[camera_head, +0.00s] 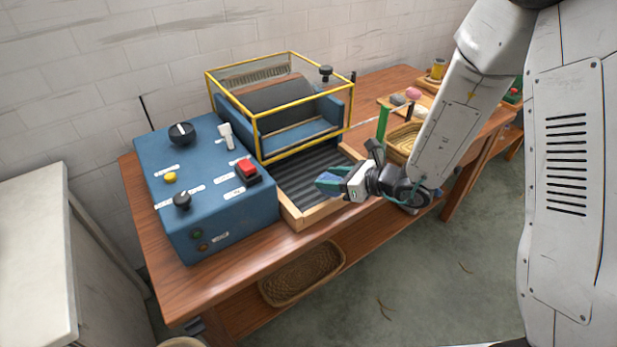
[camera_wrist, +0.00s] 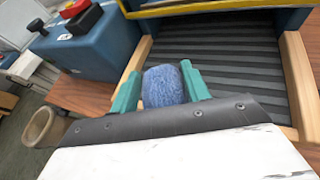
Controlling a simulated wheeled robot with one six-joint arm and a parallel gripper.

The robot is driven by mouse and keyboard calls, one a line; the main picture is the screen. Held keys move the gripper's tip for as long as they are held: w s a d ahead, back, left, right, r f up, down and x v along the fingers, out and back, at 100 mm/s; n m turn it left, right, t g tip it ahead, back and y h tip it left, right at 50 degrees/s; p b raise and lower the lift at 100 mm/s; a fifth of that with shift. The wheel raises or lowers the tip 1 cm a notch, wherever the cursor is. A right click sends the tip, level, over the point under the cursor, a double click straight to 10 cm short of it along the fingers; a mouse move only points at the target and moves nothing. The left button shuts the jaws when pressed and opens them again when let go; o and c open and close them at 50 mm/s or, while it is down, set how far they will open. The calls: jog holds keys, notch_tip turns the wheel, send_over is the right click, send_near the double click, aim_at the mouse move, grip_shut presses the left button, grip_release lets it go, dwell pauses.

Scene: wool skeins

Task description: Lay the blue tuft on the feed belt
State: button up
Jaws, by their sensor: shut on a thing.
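The blue tuft (camera_wrist: 163,87) is held between the two green fingers of my gripper (camera_wrist: 158,84) in the wrist view. In the head view my gripper (camera_head: 329,180) is at the front end of the feed belt, and the tuft hardly shows between the fingers. The feed belt (camera_head: 305,177) is dark and ribbed, with wooden side rails. It also shows beyond the tuft in the wrist view (camera_wrist: 215,60). The tuft appears over or close to the belt's front edge; I cannot tell whether it touches the belt.
A blue control box (camera_head: 205,185) with knobs and a red button stands left of the belt. A yellow-framed guard (camera_head: 258,135) covers the belt's far part. A wicker basket (camera_head: 405,138) is to the right, and another basket (camera_head: 300,273) is on the lower shelf.

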send_over(306, 187)
jog(key=shift+f, duration=2.1)
jog(key=shift+f, duration=0.1)
jog(key=o, duration=0.9)
jog(key=v, duration=1.2)
jog(key=shift+r, duration=0.2)
